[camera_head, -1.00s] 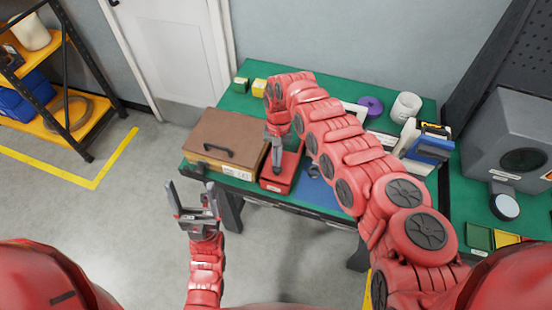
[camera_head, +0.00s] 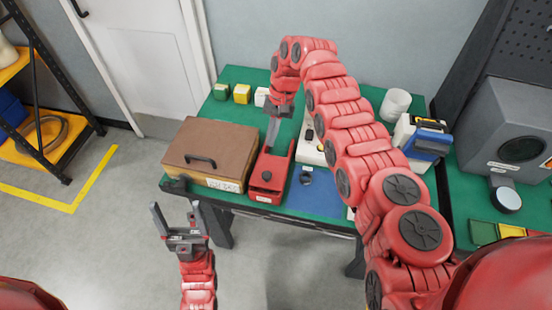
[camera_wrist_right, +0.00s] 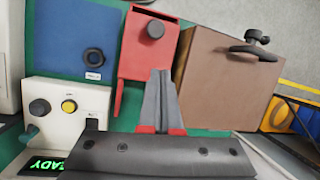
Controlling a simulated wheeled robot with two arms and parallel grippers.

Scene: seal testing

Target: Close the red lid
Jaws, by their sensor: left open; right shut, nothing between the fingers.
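A red box with a red lid (camera_head: 268,178) stands on the green table, just right of the brown case. A dark round knob sits near its front end. In the right wrist view the red lid (camera_wrist_right: 150,40) shows as a flat red panel with the knob. I cannot tell whether it is fully down, as my fingers cover part of the box. My right gripper (camera_head: 271,142) is shut and empty, pointing down over the back part of the box; its fingers show in the wrist view (camera_wrist_right: 161,75). My left gripper (camera_head: 178,208) is open and empty, in front of the table.
A brown case (camera_head: 213,150) with a black handle is close on the left. A blue mat (camera_head: 318,192) with a dark knob lies right of the box. A white device (camera_wrist_right: 65,107) with a yellow button stands behind the mat. Small yellow (camera_head: 242,93) and green blocks are at the back.

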